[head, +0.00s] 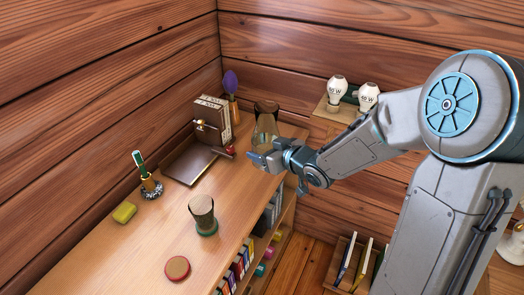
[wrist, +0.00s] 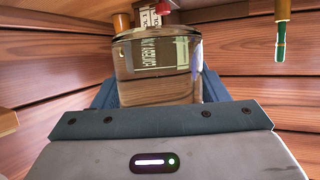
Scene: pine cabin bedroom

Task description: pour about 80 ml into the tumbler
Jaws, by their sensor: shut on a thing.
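A clear glass carafe (head: 266,121) with a flared neck stands upright toward the back right of the wooden shelf top (head: 150,238). My gripper (head: 264,160) is shut on it from the front, low on its body. In the wrist view the carafe's glass (wrist: 160,68) fills the middle between my fingers, and books show through it. I cannot tell whether its base touches the wood, nor its liquid level. The tumbler (head: 203,212), a glass that looks brownish, stands upright on a green base nearer the front, apart from my gripper. Its contents are unclear.
Behind lie a dark tray (head: 186,166), upright books (head: 213,118) and a purple-topped utensil (head: 231,83). A pen holder (head: 151,187), yellow sponge (head: 124,213) and red disc (head: 177,267) sit to the left and front. Bulbs (head: 337,90) stand on a wall shelf.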

